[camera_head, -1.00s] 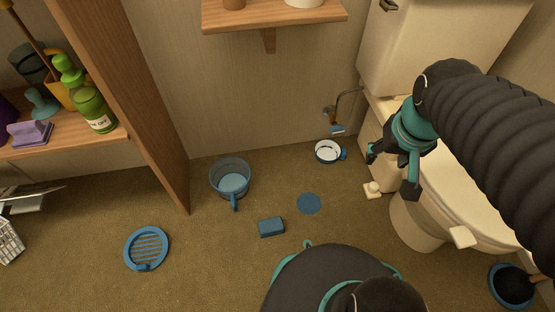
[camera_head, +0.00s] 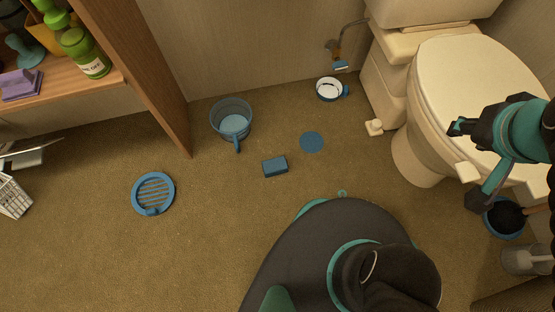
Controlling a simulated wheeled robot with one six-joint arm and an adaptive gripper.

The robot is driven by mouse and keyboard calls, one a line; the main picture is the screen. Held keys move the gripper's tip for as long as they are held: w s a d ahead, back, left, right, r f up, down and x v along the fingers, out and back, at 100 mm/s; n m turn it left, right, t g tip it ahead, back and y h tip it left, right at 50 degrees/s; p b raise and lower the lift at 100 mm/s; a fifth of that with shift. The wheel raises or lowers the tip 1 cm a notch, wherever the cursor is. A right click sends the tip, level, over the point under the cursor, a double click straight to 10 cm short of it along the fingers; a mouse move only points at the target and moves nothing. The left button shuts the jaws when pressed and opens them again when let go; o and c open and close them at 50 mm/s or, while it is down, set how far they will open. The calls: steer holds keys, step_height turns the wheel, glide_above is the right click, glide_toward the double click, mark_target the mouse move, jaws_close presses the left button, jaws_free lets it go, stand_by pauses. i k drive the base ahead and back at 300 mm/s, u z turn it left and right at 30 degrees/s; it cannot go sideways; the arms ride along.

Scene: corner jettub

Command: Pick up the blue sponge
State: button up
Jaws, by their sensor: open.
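The blue sponge (camera_head: 274,166) is a small rectangular block lying flat on the brown floor, near the middle of the head view. My gripper (camera_head: 466,160) is at the right, above and in front of the toilet, well to the right of the sponge. Its dark fingers are apart, with nothing seen between them. Part of my arm is cut off by the right edge. Nothing hides the sponge.
A blue pot (camera_head: 231,121), a flat blue disc (camera_head: 312,142) and a round blue grate (camera_head: 153,193) lie around the sponge. The toilet (camera_head: 470,90) stands at right. A wooden shelf unit (camera_head: 140,70) stands at left. Floor between sponge and grate is clear.

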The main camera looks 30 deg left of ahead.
mark_target(272, 168)
steer(key=k, duration=0.4)
steer(key=u, duration=1.3)
steer(key=i, duration=0.5)
steer(key=u, duration=0.05)
